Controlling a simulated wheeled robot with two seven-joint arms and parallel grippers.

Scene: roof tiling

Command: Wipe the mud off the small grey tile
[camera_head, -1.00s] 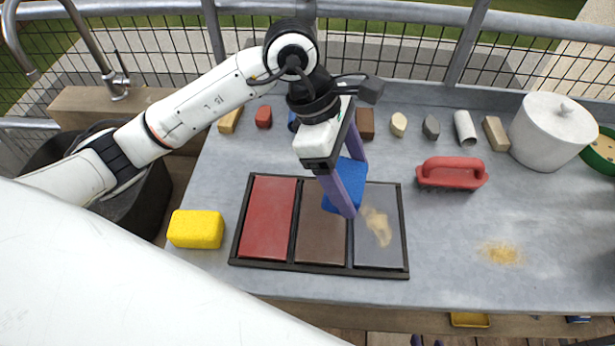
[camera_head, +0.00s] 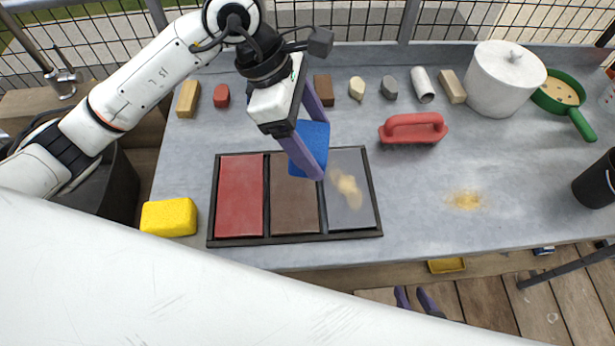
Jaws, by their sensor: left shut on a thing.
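The small grey tile (camera_head: 352,215) is the right-hand panel in a dark tray (camera_head: 296,240). A sandy mud smear (camera_head: 346,186) lies across its middle. My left gripper (camera_head: 309,158) is shut on a blue sponge (camera_head: 316,136), over the border between the brown tile (camera_head: 294,206) and the grey tile's upper left. The fingers hide part of the sponge; I cannot tell whether it touches the tray. My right gripper (camera_head: 415,300) shows at the bottom edge, its two purple fingertips apart and nothing visible between them.
A red tile (camera_head: 240,195) fills the tray's left panel. A yellow sponge (camera_head: 169,217) sits left of the tray. A red-handled float (camera_head: 412,128), white pot (camera_head: 505,78) and several small blocks stand behind.

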